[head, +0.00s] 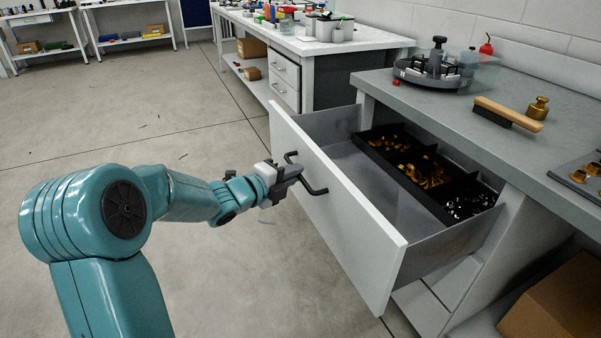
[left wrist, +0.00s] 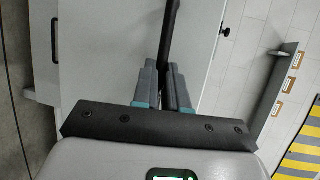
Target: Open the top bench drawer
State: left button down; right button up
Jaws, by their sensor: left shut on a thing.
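The top bench drawer (head: 335,213) is pulled well out from the bench. Its white front faces left and carries a dark bar handle (head: 311,188). Inside, a black divided tray (head: 372,141) holds brass-coloured pieces and, in its near compartment, silvery ones. My left gripper (head: 289,175) is at the drawer front, shut on the handle. In the left wrist view, the two fingers (left wrist: 166,88) close around the dark handle bar (left wrist: 171,35) against the pale drawer front (left wrist: 110,50). My right gripper is in neither view.
The grey bench top (head: 420,100) holds a round fixture (head: 437,68), a wooden brush (head: 508,112) and a brass weight (head: 537,107). A cardboard box (head: 560,300) sits below at right. Another bench (head: 310,42) stands behind.

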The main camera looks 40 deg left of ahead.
pick_arm(q)
jog(key=shift+a, duration=0.1)
jog(key=c, duration=1.2)
grip_release()
jog(key=shift+o, duration=0.2)
jog(key=s+r+p, duration=0.3)
jog(key=s, duration=1.3)
